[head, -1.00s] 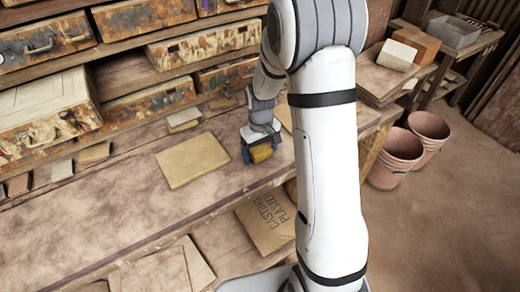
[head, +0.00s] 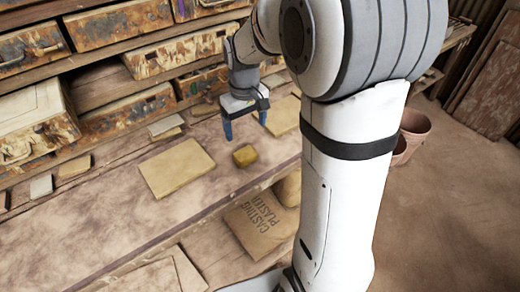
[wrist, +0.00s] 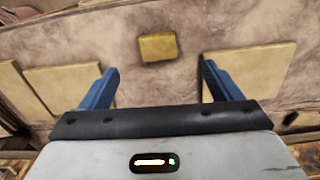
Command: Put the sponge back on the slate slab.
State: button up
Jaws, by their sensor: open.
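The sponge (head: 245,155) is a small yellow-brown block lying on the worn workbench. It also shows in the wrist view (wrist: 157,47), beyond the fingertips and roughly centred between them. My gripper (head: 245,130) is open and empty, with blue fingers wide apart, behind and above the sponge and clear of it. A flat tan slab (head: 177,168) lies on the bench left of the sponge with a gap between. Another tan slab (head: 284,115) lies behind and to the right. No dark slate surface shows, so I cannot tell which piece is the slate slab.
Worn drawers and shelves (head: 125,23) line the back of the bench, with small tiles (head: 75,166) in front. A casting plaster bag (head: 262,222) sits below the bench's front edge. A terracotta pot (head: 412,130) stands on the floor at right. Bench front-left is clear.

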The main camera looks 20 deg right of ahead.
jog(key=s+r+m+t, duration=0.1)
jog(key=s+r, duration=0.1)
jog(key=s, duration=0.7)
jog(key=s+r+m+t, duration=0.1)
jog(key=s+r+m, duration=0.1)
jog(key=s, duration=0.8)
jog(key=shift+r+t, duration=0.4)
jog(key=shift+r, duration=0.05)
jog(key=shift+c, duration=0.3)
